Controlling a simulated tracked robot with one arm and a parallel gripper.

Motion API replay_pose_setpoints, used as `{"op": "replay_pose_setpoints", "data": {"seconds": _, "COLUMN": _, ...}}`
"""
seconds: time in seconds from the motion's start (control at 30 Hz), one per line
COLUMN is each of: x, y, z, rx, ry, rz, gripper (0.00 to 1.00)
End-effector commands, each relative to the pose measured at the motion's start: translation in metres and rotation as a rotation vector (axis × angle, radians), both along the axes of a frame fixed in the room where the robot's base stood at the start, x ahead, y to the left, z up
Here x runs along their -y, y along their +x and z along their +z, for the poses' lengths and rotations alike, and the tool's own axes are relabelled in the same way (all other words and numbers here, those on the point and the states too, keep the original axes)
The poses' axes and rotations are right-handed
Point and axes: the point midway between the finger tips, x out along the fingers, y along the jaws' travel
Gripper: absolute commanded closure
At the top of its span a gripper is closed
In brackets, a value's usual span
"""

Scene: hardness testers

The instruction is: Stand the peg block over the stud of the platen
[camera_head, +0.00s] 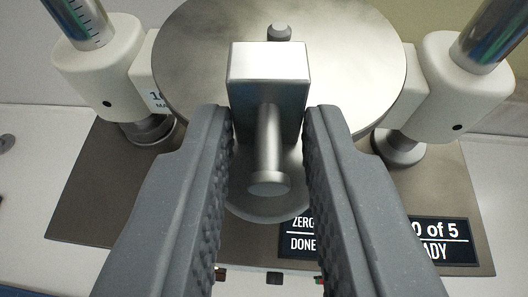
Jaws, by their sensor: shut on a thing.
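The peg block (268,66) is a shiny metal block with a round peg (269,150) sticking out towards the camera. My gripper (269,118) is shut on the block, with one grey ribbed finger along each side. The platen (194,60) is a round brushed-metal disc behind and below the block. Its stud (279,32) is a short metal knob that shows just past the block's far edge, a little right of the block's middle. The block hides part of the platen, and its height above the platen cannot be told.
White column clamps with metal columns stand at the left (88,62) and right (450,85) of the platen. A brown base plate (90,200) lies beneath, with a dark display (440,240) at the front right. White bench surface shows at both sides.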

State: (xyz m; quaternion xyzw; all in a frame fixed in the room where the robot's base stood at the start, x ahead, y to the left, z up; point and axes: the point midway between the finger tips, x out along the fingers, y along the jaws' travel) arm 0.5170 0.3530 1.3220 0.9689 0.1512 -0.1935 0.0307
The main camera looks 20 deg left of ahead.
Motion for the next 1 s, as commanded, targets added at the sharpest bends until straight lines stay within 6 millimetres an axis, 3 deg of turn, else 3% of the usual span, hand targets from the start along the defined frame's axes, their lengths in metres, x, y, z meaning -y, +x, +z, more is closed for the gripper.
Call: {"op": "replay_pose_setpoints", "data": {"seconds": 1.0, "x": -0.007, "y": 0.035, "z": 0.001, "rx": 0.001, "ry": 0.001, "rz": -0.003, "gripper": 1.00}}
